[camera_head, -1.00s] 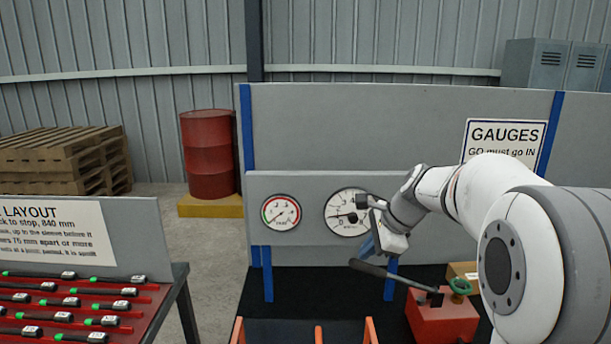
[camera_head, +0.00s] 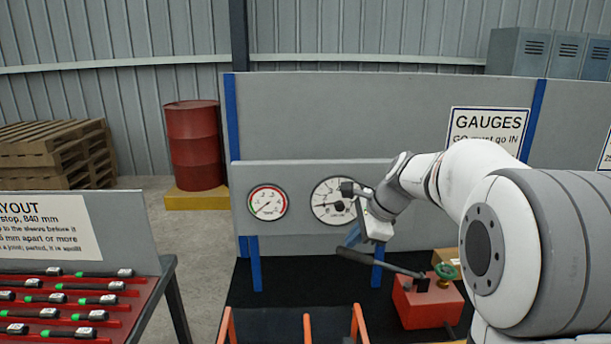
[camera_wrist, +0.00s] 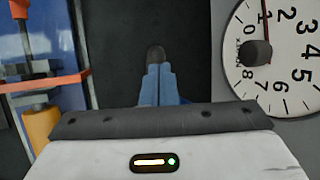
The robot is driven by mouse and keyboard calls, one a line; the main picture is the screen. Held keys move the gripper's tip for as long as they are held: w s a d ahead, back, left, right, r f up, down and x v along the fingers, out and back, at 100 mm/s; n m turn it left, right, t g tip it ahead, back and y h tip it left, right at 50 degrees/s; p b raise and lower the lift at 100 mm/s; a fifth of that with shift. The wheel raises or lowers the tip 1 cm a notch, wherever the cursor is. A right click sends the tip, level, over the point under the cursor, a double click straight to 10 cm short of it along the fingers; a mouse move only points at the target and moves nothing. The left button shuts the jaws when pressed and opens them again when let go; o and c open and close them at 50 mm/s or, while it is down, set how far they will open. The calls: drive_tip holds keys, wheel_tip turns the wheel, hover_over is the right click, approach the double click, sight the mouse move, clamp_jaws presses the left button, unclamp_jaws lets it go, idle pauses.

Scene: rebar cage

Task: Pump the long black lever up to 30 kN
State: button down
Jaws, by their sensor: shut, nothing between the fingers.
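The long black lever (camera_head: 383,262) slopes up to the left from the red pump body (camera_head: 428,303). Its thick grip end (camera_head: 346,252) is raised at the left. My gripper (camera_head: 351,240) is shut and empty, with its blue fingers close above the grip end. In the wrist view my gripper (camera_wrist: 156,72) has its fingertips by a dark rounded end, apparently the lever's grip; I cannot tell whether they touch. The white gauge (camera_head: 333,199) is partly hidden by my wrist. The gauge's kN dial (camera_wrist: 285,75) shows turned sideways, with a red line near the 1.
A smaller gauge (camera_head: 268,202) is left on the grey panel. A green knob (camera_head: 447,271) tops the pump. Orange posts (camera_head: 358,325) stand in front, left of the pump. A rack of green-tipped tools (camera_head: 60,300) is at the far left. Dark mat lies around the pump.

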sight(344, 256)
drive_tip(key=shift+a+f, duration=0.25)
drive_tip(key=shift+f, duration=0.35)
drive_tip(key=shift+b, duration=0.3)
drive_tip(key=shift+a+f+b, duration=0.3)
drive_tip(key=shift+f, duration=0.5)
drive_tip(key=shift+a+f+b, duration=0.25)
drive_tip(key=shift+f+b, duration=0.1)
drive_tip(key=shift+f, duration=0.15)
drive_tip(key=shift+a+f+b, duration=0.2)
drive_tip(key=shift+f+b, duration=0.15)
drive_tip(key=shift+f, duration=0.35)
